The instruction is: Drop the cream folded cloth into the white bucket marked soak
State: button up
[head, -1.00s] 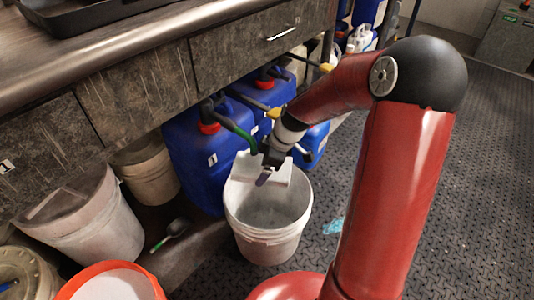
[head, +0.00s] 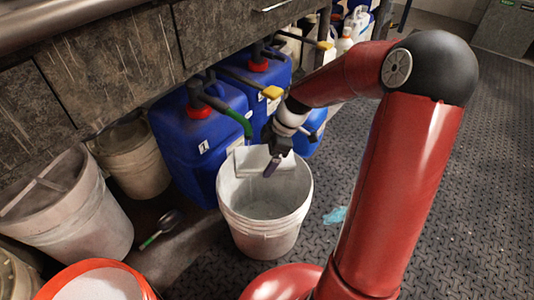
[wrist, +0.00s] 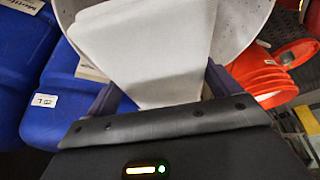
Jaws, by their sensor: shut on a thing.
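My gripper (head: 274,160) is shut on the cream folded cloth (head: 251,161) at the far side of a white bucket's opening. In the wrist view the pale cloth (wrist: 150,50) hangs between the fingers of my gripper (wrist: 160,88), with the bucket's curved wall (wrist: 240,25) behind it. The white bucket (head: 262,240) stands upright on the floor, and its visible inside looks empty. No soak marking is readable.
Blue jugs (head: 190,150) with red caps stand behind the bucket under the counter. Other pale buckets (head: 75,215) stand left, and an orange-rimmed bucket (head: 55,285) is at front left. A scoop (head: 165,225) lies between. Open floor (head: 345,165) is at right.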

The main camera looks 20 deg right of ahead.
jog(key=shift+f, duration=0.2)
jog(key=o, duration=0.7)
jog(key=shift+o, duration=0.2)
jog(key=shift+r, duration=0.1)
jog(key=shift+d+r, duration=0.2)
jog(key=shift+r, duration=0.15)
jog(key=p+v, duration=0.1)
jog(key=v, duration=0.3)
jog(key=shift+s+d+r+p, duration=0.1)
jog(key=shift+d+r+p, duration=0.15)
jog(key=shift+d+p, duration=0.15)
jog(key=s+d+p, duration=0.1)
jog(key=s+d, duration=0.1)
jog(key=d, duration=0.9)
jog(key=shift+f, duration=0.25)
